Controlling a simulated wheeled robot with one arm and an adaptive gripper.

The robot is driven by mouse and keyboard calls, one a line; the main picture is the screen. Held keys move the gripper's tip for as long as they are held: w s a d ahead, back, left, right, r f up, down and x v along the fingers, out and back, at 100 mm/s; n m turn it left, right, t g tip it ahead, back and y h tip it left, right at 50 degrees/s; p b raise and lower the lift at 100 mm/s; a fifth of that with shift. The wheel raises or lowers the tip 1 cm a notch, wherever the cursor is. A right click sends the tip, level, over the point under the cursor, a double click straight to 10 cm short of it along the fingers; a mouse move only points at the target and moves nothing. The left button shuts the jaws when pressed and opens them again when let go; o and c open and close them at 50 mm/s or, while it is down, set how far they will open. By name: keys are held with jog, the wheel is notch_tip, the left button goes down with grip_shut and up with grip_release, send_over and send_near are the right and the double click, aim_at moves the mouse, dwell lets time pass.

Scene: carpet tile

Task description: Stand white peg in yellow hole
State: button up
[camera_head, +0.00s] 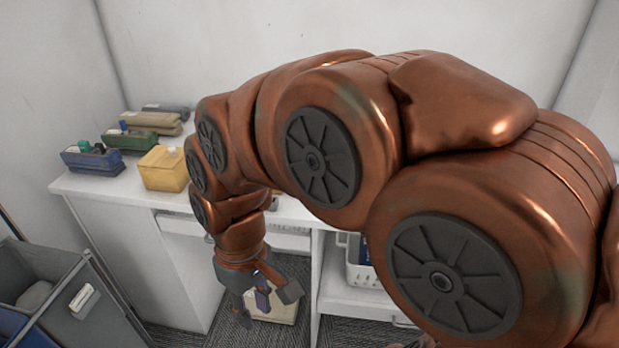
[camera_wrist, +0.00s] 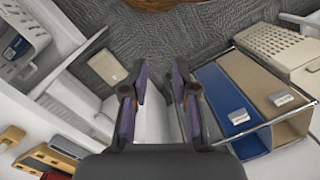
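A yellow block (camera_head: 163,171) sits on the white counter at the left in the head view. A small whitish piece (camera_head: 171,150) shows on its top; whether it is a peg seated in a hole is too small to tell. My gripper (camera_head: 264,298) hangs low in front of the counter, to the right of and below the yellow block. In the wrist view my gripper (camera_wrist: 160,80) has its two fingers apart with nothing between them. My arm hides part of the counter.
A blue block (camera_head: 92,160) with a green piece, a green block (camera_head: 130,139) and beige blocks (camera_head: 150,122) stand near the yellow one. A divided bin (camera_head: 75,300) stands at lower left. A white basket (camera_head: 358,262) is on the shelf. A beige box (camera_wrist: 107,66) lies on the carpet.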

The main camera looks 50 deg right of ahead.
jog(key=w+d+r+n+t+y, duration=0.1)
jog(key=w+d+r, duration=0.1)
jog(key=w+d, duration=0.55)
jog(key=w+d+r+n+t, duration=0.15)
jog(key=w+d, duration=0.35)
jog(key=w, duration=0.5)
jog(key=w+d+t, duration=0.1)
jog(key=w+d, duration=0.1)
jog(key=d, duration=1.1)
jog(key=w+d+t, duration=0.2)
jog(key=d, duration=1)
jog(key=shift+s+d+p+x, duration=0.15)
jog(key=shift+p+x, duration=0.4)
jog(key=shift+x, duration=1.45)
jog(key=shift+s+d+p+x, duration=0.15)
jog(key=shift+p+x, duration=0.35)
jog(key=shift+x, duration=1.45)
jog(key=shift+f, duration=0.15)
jog(key=shift+c, duration=0.5)
jog(key=c, duration=0.4)
